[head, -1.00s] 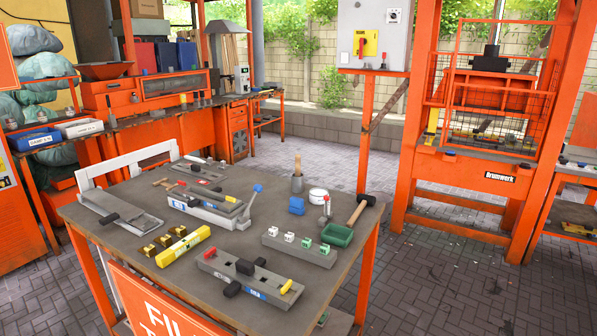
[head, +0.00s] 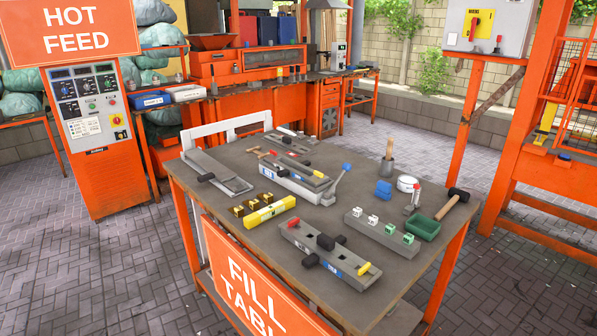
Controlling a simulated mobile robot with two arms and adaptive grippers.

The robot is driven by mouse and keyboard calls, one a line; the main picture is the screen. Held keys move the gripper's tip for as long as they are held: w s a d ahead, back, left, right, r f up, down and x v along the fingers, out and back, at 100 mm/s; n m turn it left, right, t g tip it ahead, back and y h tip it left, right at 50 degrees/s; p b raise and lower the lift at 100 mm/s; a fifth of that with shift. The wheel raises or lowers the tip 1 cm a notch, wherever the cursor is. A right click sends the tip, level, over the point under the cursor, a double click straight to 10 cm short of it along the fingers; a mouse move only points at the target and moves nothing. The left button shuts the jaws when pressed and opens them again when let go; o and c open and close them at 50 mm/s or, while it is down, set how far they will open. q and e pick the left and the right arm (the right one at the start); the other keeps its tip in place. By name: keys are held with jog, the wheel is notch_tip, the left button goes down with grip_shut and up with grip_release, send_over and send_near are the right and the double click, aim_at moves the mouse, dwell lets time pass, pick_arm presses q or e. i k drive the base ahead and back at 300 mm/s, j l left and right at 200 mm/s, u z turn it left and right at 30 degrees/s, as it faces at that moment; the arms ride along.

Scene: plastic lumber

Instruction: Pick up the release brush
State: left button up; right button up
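A wooden handle (head: 389,149) stands upright in a small grey cup (head: 386,167) near the far right part of the fill table (head: 325,215). It looks like the release brush; its lower end is hidden inside the cup. A blue block (head: 383,190) is in front of the cup, and a white round tub (head: 407,183) is to its right. Neither of my grippers shows in the head view.
A mallet (head: 452,203), a green tray (head: 423,228) and a grey bar with small cubes (head: 382,233) are on the table's right side. Grey moulds (head: 330,254) and a yellow bar (head: 269,212) lie nearer. An orange control cabinet (head: 95,140) stands left. Paved floor (head: 120,265) is clear.

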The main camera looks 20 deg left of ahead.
aim_at(391, 140)
jog(key=i+l+z, duration=0.3)
jog(key=i+l, duration=0.25)
jog(key=l, duration=0.15)
jog(key=i+l+z, duration=0.35)
jog(key=i+l, duration=0.25)
jog(key=i+l+z, duration=0.3)
jog(key=i+l, duration=0.15)
jog(key=i, duration=0.2)
jog(key=i+u, duration=0.25)
jog(key=i, duration=0.15)
jog(key=i+l+u, duration=0.2)
jog(key=i, duration=0.15)
jog(key=i+l+u, duration=0.25)
jog(key=i+u, duration=0.2)
jog(key=u, duration=0.3)
jog(key=i+l+u, duration=0.2)
jog(key=u, duration=0.25)
jog(key=i+l+u, duration=0.15)
jog(key=u, duration=0.35)
jog(key=i+l+u, duration=0.1)
jog(key=l+u, duration=0.35)
jog(key=i+l+u, duration=0.1)
jog(key=l+u, duration=0.15)
jog(key=u, duration=0.25)
